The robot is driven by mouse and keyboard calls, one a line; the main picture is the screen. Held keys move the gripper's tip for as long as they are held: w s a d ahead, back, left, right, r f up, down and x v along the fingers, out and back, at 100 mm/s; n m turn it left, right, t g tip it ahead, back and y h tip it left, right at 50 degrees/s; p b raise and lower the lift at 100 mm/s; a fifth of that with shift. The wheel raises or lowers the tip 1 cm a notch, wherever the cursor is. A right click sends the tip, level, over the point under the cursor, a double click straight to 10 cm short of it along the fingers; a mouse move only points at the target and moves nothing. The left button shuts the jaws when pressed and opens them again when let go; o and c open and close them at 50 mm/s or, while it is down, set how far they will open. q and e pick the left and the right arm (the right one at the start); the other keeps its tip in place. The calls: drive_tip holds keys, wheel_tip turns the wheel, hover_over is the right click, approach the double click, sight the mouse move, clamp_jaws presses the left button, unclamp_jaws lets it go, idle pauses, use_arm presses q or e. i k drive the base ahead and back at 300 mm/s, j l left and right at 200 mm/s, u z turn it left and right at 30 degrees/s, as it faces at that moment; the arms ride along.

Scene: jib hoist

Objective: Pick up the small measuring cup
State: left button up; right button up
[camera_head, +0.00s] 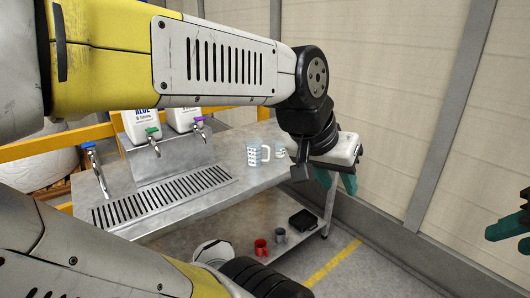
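The small measuring cup (280,150) stands on the metal table, just right of a larger clear measuring jug (257,154) with a handle. The black wrist of my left arm is close to its right side in the picture and may hide part of it. My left gripper (336,181) is right of the cup, by the table's right end, with its teal fingers pointing down and apart. It looks open and empty. My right gripper (511,231) is at the right edge, cut off by the frame, far from the cup.
White containers with taps (141,126) stand at the back over a slotted drip tray (163,202). The lower shelf (222,238) holds a red mug (261,247), a grey mug (280,235) and a black item (303,220). A panelled wall (400,80) stands behind.

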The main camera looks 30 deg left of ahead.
sight(280, 150)
drive_tip(key=u, duration=1.4)
drive_tip(key=i+l+u, duration=0.15)
drive_tip(key=l+u, duration=0.15)
drive_tip(key=u, duration=0.2)
drive_tip(key=i+l+u, duration=0.1)
drive_tip(key=l+u, duration=0.35)
drive_tip(key=i+l+u, duration=0.1)
drive_tip(key=l+u, duration=0.2)
drive_tip(key=l, duration=0.8)
drive_tip(key=l+u, duration=0.3)
drive_tip(key=l, duration=2.5)
